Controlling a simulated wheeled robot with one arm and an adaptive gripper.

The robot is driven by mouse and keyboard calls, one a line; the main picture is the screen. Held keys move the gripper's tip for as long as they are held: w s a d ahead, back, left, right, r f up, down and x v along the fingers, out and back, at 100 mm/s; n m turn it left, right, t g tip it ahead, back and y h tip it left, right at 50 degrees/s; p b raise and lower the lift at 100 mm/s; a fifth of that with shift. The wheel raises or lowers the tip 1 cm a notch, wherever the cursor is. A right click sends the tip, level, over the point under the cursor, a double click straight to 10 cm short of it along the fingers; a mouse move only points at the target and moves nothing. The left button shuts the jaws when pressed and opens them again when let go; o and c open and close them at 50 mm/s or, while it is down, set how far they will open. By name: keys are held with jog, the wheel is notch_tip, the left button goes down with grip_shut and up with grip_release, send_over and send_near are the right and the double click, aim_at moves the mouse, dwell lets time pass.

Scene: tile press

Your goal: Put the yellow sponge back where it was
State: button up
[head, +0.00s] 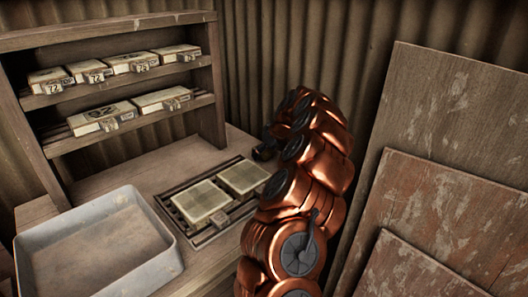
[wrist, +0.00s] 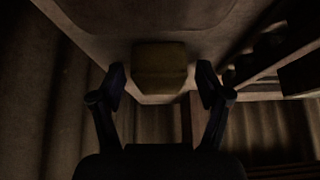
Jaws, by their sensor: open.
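A dull yellow-brown block (wrist: 159,66), probably the yellow sponge, shows in the dim wrist view between and just beyond my fingertips. My gripper (wrist: 162,84) is open, with one dark finger on each side of the block and a gap visible on both sides. In the head view my gripper (head: 265,148) is a small dark shape behind my copper arm, near the back right of the bench. I cannot make out the sponge in the head view. The darkness hides what exactly the block rests on.
A grey tray (head: 172,246) stands at the bench's front left. Two pale tiles (head: 200,201) lie in a dark frame right of it. A wooden shelf (head: 90,103) behind holds several numbered tiles. Large boards (head: 455,110) lean at the right, close to my arm.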

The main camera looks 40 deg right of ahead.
jog(key=v, duration=1.2)
jog(key=shift+r+b, duration=0.15)
jog(key=shift+b, duration=0.3)
